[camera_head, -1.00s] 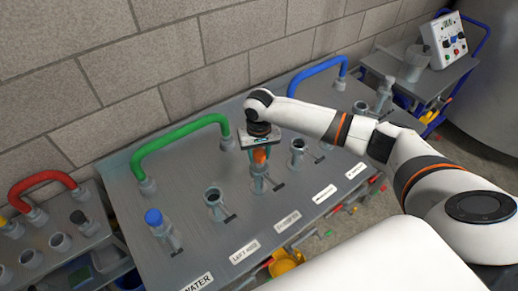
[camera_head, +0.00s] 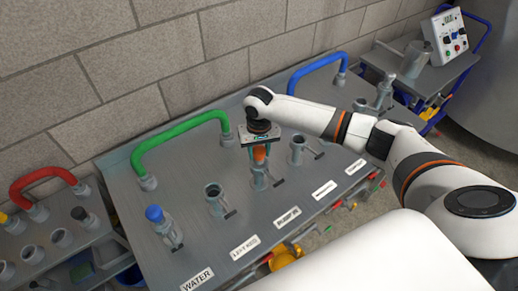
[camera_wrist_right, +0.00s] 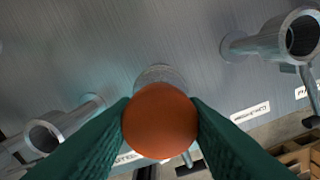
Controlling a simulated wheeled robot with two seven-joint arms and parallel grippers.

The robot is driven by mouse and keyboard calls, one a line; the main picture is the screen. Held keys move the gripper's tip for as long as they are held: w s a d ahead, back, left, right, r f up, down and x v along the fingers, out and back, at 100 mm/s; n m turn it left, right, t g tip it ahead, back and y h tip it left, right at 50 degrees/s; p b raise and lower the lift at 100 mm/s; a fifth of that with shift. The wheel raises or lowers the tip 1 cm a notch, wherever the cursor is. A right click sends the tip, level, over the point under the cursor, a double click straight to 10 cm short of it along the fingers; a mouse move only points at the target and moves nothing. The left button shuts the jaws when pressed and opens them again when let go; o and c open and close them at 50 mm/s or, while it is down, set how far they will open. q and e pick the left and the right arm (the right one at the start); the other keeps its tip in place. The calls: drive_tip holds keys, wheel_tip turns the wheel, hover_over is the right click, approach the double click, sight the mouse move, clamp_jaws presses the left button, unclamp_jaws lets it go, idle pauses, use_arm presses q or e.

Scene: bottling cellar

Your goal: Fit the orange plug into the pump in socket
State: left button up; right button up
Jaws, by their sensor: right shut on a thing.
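The orange plug (camera_head: 260,155) is upright in my right gripper (camera_head: 259,140), which is shut on it. In the right wrist view, the plug's round orange top (camera_wrist_right: 160,121) sits between the dark green fingers. The grey pump in socket (camera_head: 260,179), behind the "PUMP IN" label (camera_head: 287,217), is directly below the plug. Its rim is hidden by the plug, and I cannot tell how deep the plug sits. The socket's grey body (camera_wrist_right: 160,75) shows partly behind the plug in the wrist view. My left gripper is not in view.
An empty left keg socket (camera_head: 217,200) stands left of the plug, and another empty socket (camera_head: 298,149) stands right. A blue plug (camera_head: 154,213) sits at the water socket. A green hose loop (camera_head: 180,138) and a blue one (camera_head: 318,70) arch along the panel's back.

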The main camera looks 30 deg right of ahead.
drive_tip(key=shift+f, duration=0.15)
drive_tip(key=o, duration=1)
drive_tip(key=shift+o, duration=0.2)
